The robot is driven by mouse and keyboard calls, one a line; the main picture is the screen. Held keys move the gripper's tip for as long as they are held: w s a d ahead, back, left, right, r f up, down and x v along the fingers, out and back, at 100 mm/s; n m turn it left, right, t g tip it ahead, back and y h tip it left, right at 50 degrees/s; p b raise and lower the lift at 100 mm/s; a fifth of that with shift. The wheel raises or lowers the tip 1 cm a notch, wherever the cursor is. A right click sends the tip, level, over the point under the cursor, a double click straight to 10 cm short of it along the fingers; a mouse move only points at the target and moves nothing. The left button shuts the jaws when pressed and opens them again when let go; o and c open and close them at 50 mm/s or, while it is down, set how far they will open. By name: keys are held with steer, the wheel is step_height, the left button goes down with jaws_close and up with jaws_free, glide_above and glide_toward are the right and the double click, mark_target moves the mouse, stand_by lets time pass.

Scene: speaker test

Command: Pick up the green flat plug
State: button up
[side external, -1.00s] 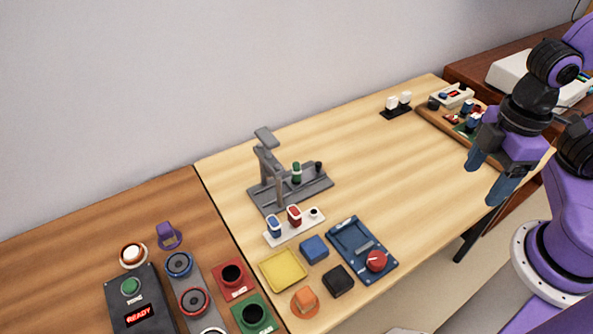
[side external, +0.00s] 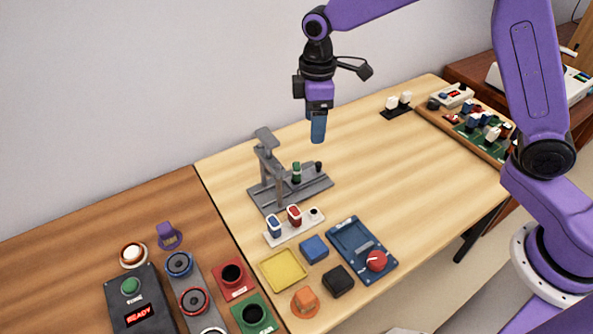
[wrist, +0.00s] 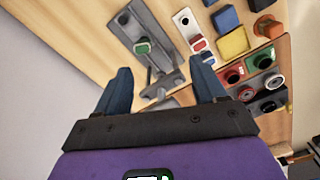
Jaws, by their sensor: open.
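A green plug (side external: 297,172) stands upright on the grey press-like fixture (side external: 315,187) in the middle of the table. In the wrist view the green plug (wrist: 143,47) shows from above, beyond my fingertips and a little left of the gap between them. My gripper (side external: 318,138) is in the air above and slightly behind the fixture, pointing down. Its two blue fingers are open, and the gap (wrist: 161,72) is empty. In the side view the fingers overlap, so their spacing is hidden there.
A white strip (side external: 283,235) with a blue and a red plug lies in front of the fixture. The fixture's grey upright arm (side external: 265,150) stands left of the green plug. A yellow tray (side external: 283,270), several blocks and a blue panel (side external: 350,240) lie nearer.

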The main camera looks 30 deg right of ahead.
glide_above(300, 165)
step_height(300, 165, down, 2)
steer(key=f, duration=1.2)
steer(key=shift+w+d+f, duration=0.15)
steer(key=shift+d, duration=0.1)
steer(key=shift+a+f, duration=0.15)
steer(key=shift+f, duration=1.3)
steer(key=shift+a+f, duration=0.1)
steer(key=shift+f, duration=1.35)
steer(key=c, duration=1.1)
